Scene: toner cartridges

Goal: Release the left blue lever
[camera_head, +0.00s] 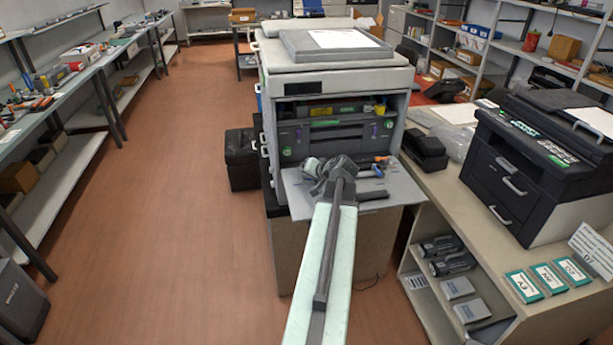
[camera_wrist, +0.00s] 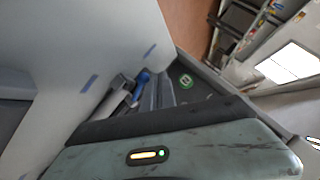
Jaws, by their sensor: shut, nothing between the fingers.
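The printer (camera_head: 335,85) stands ahead with its front door (camera_head: 405,190) folded down and its dark inside showing. My gripper (camera_head: 312,172) is shut and empty at the left part of the opening, just above the door. In the head view my gripper covers the place where the left lever would show. A blue piece (camera_head: 378,169) shows right of my gripper, below an orange-tipped part (camera_head: 382,159).
A black printer (camera_head: 545,150) and a dark box-shaped device (camera_head: 424,148) stand on the counter at right. A black bin (camera_head: 242,158) stands left of the printer. Shelving (camera_head: 75,80) lines the left wall. The floor (camera_head: 165,220) between is clear.

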